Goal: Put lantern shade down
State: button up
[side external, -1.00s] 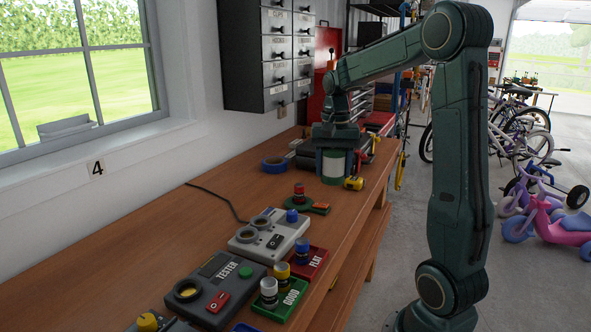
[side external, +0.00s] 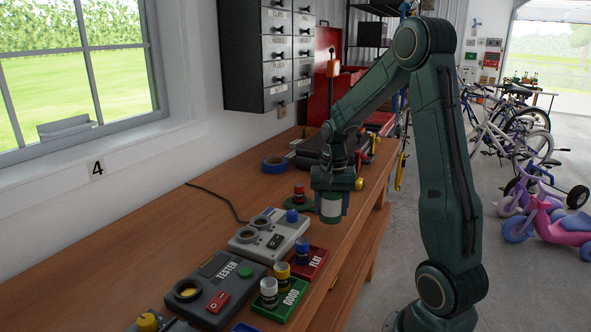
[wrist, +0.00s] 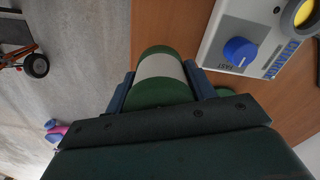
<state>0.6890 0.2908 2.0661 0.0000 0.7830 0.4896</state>
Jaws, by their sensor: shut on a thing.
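The lantern shade appears to be the cylinder (side external: 331,208) with a white band and green ends. It also shows in the wrist view (wrist: 160,67). My gripper (side external: 331,203) is shut on it, with one blue finger on each side of the shade in the wrist view (wrist: 161,88). The shade hangs upright near the bench's right edge in the side view. In the wrist view it overlaps the bench edge, with floor to its left. A green round base (side external: 291,206) with a red-topped cell (side external: 299,191) stands just behind, partly hidden by my gripper.
On the wooden bench (side external: 150,248), a grey charger (side external: 265,240), a tester (side external: 212,288), a red FLAT tray (side external: 317,262) and a green GOOD tray (side external: 296,297) stand nearer the camera. Blue tape (side external: 274,165) lies further back. The left bench surface is clear.

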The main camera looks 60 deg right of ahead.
jog(key=shift+f, duration=1.85)
jog(key=shift+f, duration=0.1)
jog(key=o, duration=1)
notch_tip(320, 180, up, 12)
jog(key=shift+r, duration=0.15)
